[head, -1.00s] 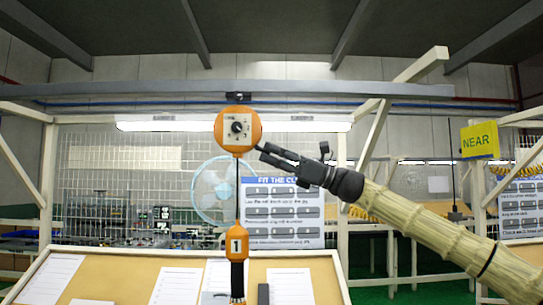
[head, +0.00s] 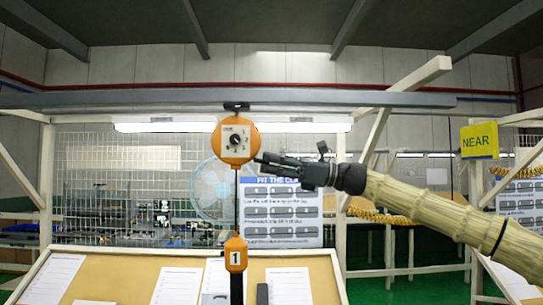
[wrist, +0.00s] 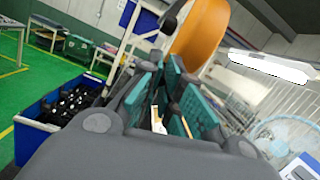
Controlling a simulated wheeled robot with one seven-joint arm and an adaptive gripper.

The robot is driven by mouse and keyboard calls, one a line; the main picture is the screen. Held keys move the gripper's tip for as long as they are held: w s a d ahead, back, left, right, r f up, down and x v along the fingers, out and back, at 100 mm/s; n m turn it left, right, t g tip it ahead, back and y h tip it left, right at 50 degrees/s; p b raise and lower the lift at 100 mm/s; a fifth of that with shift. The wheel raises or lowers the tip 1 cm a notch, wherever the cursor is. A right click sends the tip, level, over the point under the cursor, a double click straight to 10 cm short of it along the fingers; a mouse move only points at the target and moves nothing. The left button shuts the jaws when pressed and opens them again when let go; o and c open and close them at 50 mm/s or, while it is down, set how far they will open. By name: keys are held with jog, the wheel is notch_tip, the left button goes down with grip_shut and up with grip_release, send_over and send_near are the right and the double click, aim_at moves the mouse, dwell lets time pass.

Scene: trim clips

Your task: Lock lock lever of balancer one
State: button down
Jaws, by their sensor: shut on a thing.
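Balancer one is an orange round housing (head: 236,140) with a pale dial plate and black knob, hanging from the overhead rail. A cable runs down from it to an orange tag marked 1 (head: 236,254). My gripper (head: 261,160) is at the housing's lower right side, its fingertips close against it. In the wrist view, the orange housing (wrist: 203,35) rises just beyond the teal-padded fingers of my gripper (wrist: 166,80). The gripper is shut on the lock lever, which is mostly hidden by the fingers. A small pale piece (wrist: 158,122) shows between them.
The grey rail (head: 350,98) crosses above. A slanted board with paper sheets (head: 288,285) stands below. A blue bin (wrist: 62,105) with black parts shows at left in the wrist view. A fan (head: 213,188) and a wire-mesh wall stand behind.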

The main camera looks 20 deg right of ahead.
jog(key=shift+f, duration=0.1)
dwell(0.3)
jog(key=c, duration=1.5)
grip_release()
jog(key=shift+w, duration=0.1)
jog(key=shift+d, duration=0.1)
jog(key=v, duration=1.2)
jog(key=shift+d, duration=0.1)
